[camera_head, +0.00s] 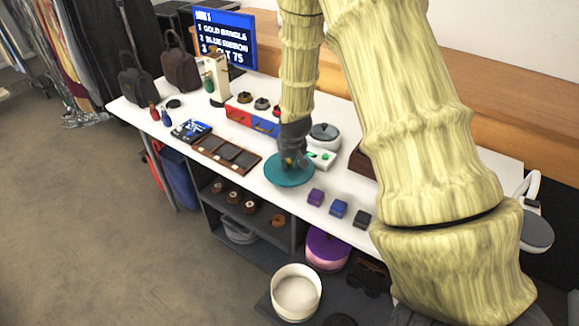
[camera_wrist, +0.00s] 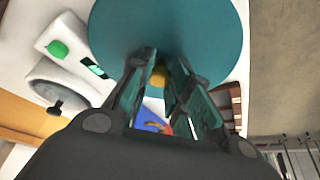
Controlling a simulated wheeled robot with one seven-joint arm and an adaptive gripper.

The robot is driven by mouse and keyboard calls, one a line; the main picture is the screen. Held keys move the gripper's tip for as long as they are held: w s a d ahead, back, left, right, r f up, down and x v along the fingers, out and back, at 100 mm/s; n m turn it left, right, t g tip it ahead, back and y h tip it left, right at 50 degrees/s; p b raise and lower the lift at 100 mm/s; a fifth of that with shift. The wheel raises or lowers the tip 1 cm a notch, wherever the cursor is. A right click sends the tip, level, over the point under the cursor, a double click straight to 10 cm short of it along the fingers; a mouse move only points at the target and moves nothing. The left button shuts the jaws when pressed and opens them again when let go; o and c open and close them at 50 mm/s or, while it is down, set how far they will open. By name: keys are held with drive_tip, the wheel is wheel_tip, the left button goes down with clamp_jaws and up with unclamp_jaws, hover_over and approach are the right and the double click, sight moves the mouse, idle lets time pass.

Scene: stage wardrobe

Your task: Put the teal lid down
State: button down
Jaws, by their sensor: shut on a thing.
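The teal lid (camera_head: 289,170) is a round flat disc with a small gold knob, at the front edge of the white table in the head view. In the wrist view the lid (camera_wrist: 205,25) fills the top middle, with its knob (camera_wrist: 159,75) between my fingertips. My gripper (camera_head: 291,160) points down over the lid and is shut on the knob. It also shows in the wrist view (camera_wrist: 160,72). I cannot tell whether the lid touches the tabletop or hangs just above it.
On the white table (camera_head: 260,190), a brown sectioned tray (camera_head: 226,155) lies left of the lid. Purple, blue and dark blocks sit to the right. An open white round box (camera_head: 296,292) stands below.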

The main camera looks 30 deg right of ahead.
sight(289, 168)
drive_tip(key=shift+d+f+p, duration=0.1)
drive_tip(key=shift+f+p, duration=0.3)
drive_tip(key=shift+f, duration=1.35)
drive_tip(key=c, duration=1.3)
unclamp_jaws()
drive_tip(key=shift+f, duration=0.1)
drive_tip(key=b+v, duration=0.1)
drive_tip(key=v, duration=1.1)
drive_tip(key=shift+s, duration=0.1)
